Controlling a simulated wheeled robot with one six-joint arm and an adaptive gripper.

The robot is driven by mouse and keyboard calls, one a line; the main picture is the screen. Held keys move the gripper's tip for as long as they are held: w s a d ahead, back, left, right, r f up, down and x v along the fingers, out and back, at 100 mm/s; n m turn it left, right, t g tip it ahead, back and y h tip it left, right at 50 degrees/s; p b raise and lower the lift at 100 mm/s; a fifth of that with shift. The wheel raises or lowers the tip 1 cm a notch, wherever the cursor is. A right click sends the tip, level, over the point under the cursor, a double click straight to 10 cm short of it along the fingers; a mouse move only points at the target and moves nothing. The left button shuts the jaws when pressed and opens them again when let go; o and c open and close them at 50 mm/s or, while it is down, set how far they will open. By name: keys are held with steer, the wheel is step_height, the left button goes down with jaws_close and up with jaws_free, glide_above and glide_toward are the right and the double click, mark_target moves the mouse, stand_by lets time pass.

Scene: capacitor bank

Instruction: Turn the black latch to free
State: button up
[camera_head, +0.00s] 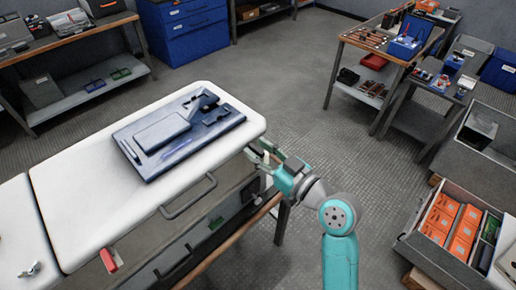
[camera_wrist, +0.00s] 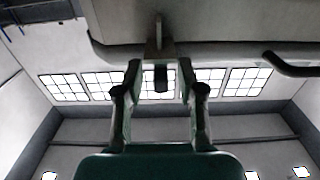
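The black latch appears to be the small dark block (camera_wrist: 161,78) in the wrist view, hanging below a pale bracket (camera_wrist: 158,40) at the underside of a light panel. My gripper (camera_wrist: 160,72) is open, with one finger on each side of the dark block and a visible gap on both sides. In the head view my gripper (camera_head: 262,157) is at the right end of the white cabinet (camera_head: 85,200), just below its rounded top edge. The latch cannot be made out there; the gripper and the cabinet edge hide that spot.
A dark tray (camera_head: 210,137) with tools lies on the cabinet top. A grey bar handle (camera_head: 188,198) and a red latch (camera_head: 108,260) are on its front side. Drawers with orange boxes (camera_head: 452,222) stand at right. The floor behind my gripper is clear.

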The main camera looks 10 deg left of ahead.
steer(key=shift+w+a, duration=0.15)
steer(key=shift+a, duration=0.15)
jaws_close()
steer(key=n+g+y, duration=0.2)
steer(key=g, duration=0.1)
steer(key=shift+w+d+n+g, duration=0.1)
steer(key=shift+w+n+g, duration=0.1)
steer(key=shift+n+g, duration=0.15)
steer(key=shift+s+n+g+y, duration=0.1)
steer(key=shift+n+g+y, duration=0.5)
steer(key=shift+n+g, duration=0.55)
